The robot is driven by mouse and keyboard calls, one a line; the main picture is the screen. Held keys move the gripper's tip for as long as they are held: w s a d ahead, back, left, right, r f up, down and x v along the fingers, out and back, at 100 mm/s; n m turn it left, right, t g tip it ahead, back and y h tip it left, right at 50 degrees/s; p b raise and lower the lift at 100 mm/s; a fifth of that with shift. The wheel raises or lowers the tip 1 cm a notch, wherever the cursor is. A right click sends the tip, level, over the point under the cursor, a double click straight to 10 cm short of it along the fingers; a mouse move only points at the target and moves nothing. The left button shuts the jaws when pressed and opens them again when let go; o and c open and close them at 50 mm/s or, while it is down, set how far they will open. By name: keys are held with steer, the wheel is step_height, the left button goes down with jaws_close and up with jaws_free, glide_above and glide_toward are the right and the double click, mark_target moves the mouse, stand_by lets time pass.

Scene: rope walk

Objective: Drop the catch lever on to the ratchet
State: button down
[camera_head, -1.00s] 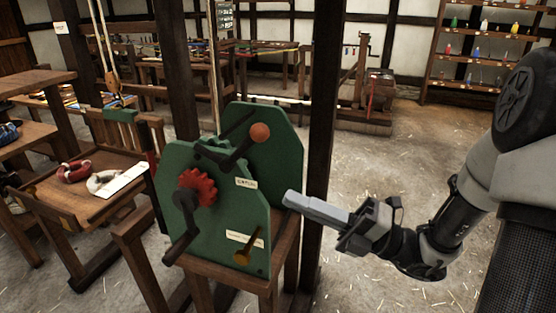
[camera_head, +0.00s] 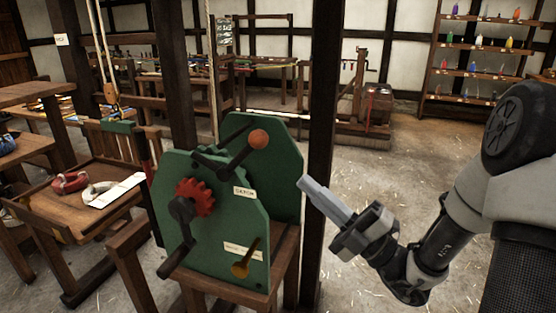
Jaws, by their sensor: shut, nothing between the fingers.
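The catch lever (camera_head: 235,155) is a black arm ending in an orange ball (camera_head: 259,139), at the top of a green winding stand. The ball end is raised to the upper right, above a label reading "CATCH". The ratchet (camera_head: 198,195) is a red toothed wheel below and left of the lever's pivot. The lever's left end is near the wheel's top; I cannot tell if they touch. My gripper (camera_head: 308,188) is shut and empty, right of the green stand and below and right of the ball, apart from it in the picture.
A dark crank (camera_head: 178,240) hangs from the ratchet. A brass-knobbed lever (camera_head: 242,267) sits low on the stand's front. A dark post (camera_head: 321,100) rises behind my fingertips. A wooden tray (camera_head: 70,213) with rope coils is at left. Open floor lies at right.

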steer(key=b, duration=0.2)
glide_toward(258, 134)
steer(key=w+a, duration=0.3)
steer(key=shift+w+a+r, duration=0.2)
steer(key=shift+r, duration=0.05)
steer(key=shift+r+p, duration=0.15)
steer(key=shift+p, duration=0.4)
